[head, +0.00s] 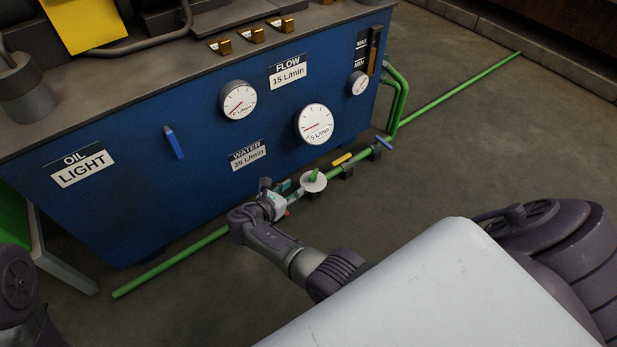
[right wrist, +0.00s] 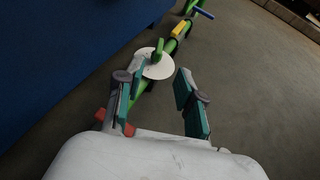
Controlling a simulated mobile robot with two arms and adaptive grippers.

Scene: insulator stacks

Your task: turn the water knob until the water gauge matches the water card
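The water card (head: 248,155) on the blue cabinet reads 25 L/min. A large round gauge (head: 314,124) to its right seems to read 5 L/min. A smaller gauge (head: 238,99) above the card seems to read 0 L/min. I cannot tell for sure which is the water gauge. A green handle (head: 314,175) on a white disc (right wrist: 157,66) sits on the green pipe, likely the water knob. My right gripper (head: 281,192) is just left of it. In the right wrist view the gripper (right wrist: 157,97) is open and empty, with the disc just beyond its fingers. My left gripper is out of view.
The green pipe (head: 450,90) runs along the floor before the cabinet (head: 120,215). Yellow (head: 341,159) and blue (head: 384,142) handles sit further along it. A blue lever (head: 174,142), the flow card (head: 288,75) and oil card (head: 82,168) are on the panel. Open floor lies right.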

